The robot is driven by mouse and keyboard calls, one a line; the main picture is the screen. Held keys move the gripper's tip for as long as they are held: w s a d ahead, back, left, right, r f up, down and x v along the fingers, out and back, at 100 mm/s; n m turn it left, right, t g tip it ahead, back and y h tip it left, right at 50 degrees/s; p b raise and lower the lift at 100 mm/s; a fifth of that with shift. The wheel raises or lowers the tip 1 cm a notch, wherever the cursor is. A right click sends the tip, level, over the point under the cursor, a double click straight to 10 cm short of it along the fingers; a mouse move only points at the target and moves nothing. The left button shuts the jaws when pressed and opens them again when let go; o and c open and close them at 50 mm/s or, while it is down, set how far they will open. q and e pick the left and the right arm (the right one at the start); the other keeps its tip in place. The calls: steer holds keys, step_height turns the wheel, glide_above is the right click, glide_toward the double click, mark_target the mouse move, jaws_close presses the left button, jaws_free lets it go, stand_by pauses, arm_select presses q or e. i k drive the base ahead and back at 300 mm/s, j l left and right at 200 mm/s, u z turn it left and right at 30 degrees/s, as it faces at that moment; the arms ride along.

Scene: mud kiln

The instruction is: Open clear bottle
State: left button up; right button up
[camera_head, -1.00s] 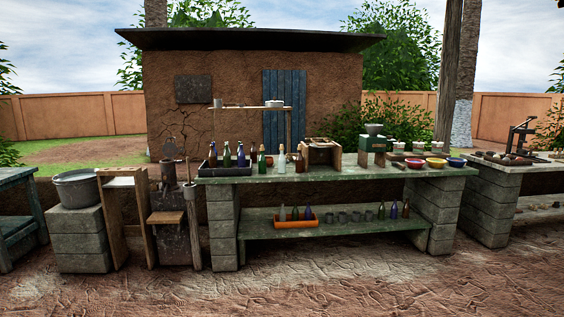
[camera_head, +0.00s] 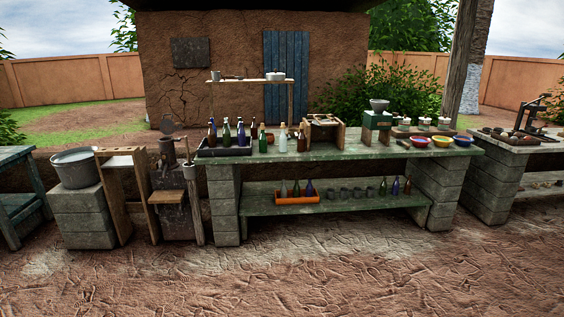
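A pale, clear-looking bottle (camera_head: 283,140) stands upright on the top of the long green table (camera_head: 360,150), near other bottles. A dark green bottle (camera_head: 262,140) stands just to its left and a brown bottle (camera_head: 301,140) to its right. A second greyish, clear-looking bottle (camera_head: 283,189) stands in the orange tray (camera_head: 298,200) on the lower shelf. The caps are too small to make out. Neither of my grippers shows in the head view.
A black crate (camera_head: 222,152) holds several bottles at the table's left end. A wooden box (camera_head: 323,133), a green grinder (camera_head: 377,122) and coloured bowls (camera_head: 442,141) stand farther right. A metal pot (camera_head: 76,168) sits on blocks at left. The dirt ground (camera_head: 330,275) in front is clear.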

mark_target(283, 140)
steer(key=i, duration=3.2)
